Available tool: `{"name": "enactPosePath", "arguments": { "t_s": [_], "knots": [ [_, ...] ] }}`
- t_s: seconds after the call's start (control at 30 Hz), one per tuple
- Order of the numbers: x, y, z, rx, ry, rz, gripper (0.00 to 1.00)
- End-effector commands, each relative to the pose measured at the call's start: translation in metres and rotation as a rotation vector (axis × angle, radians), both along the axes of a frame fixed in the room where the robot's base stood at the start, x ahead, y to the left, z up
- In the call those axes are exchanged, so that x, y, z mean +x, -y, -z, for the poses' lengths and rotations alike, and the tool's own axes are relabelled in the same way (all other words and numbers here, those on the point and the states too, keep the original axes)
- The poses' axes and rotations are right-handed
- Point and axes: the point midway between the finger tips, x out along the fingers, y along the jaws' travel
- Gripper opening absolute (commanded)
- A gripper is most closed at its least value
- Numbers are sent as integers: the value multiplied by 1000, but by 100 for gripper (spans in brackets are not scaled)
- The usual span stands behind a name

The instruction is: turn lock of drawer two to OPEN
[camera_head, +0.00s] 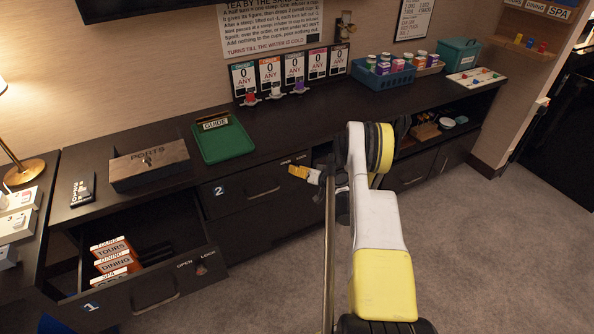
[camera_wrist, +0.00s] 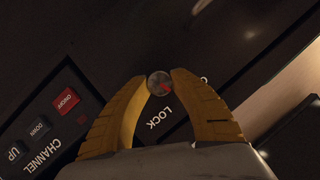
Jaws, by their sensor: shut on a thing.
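Drawer two (camera_head: 245,200), marked with a white 2, is shut in the middle of the dark counter. Its OPEN and LOCK labels show at its upper right, by my gripper (camera_head: 292,170). In the wrist view, my yellow-fingered gripper (camera_wrist: 159,80) is shut on the small round grey lock knob (camera_wrist: 157,85), a fingertip on each side. The knob has a red mark toward its lower right in the picture. The word LOCK (camera_wrist: 160,117) shows below the knob. The OPEN word is mostly hidden by the right finger. In the head view the knob is hidden.
Drawer one (camera_head: 150,298) stands open at lower left, with orange-labelled cards inside. A green tray (camera_head: 222,143) and a wooden PORTS box (camera_head: 150,165) are on the counter. The carpet at right is clear.

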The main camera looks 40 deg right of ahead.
Motion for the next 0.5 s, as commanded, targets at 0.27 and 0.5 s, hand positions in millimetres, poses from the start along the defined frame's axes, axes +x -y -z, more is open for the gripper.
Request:
{"name": "enactPosePath", "arguments": {
  "t_s": [0.27,0.5],
  "knots": [
    [1,-1,-1,-211,-50,0,0],
    [1,-2,-1,-378,-90,0,0]
  ]
}}
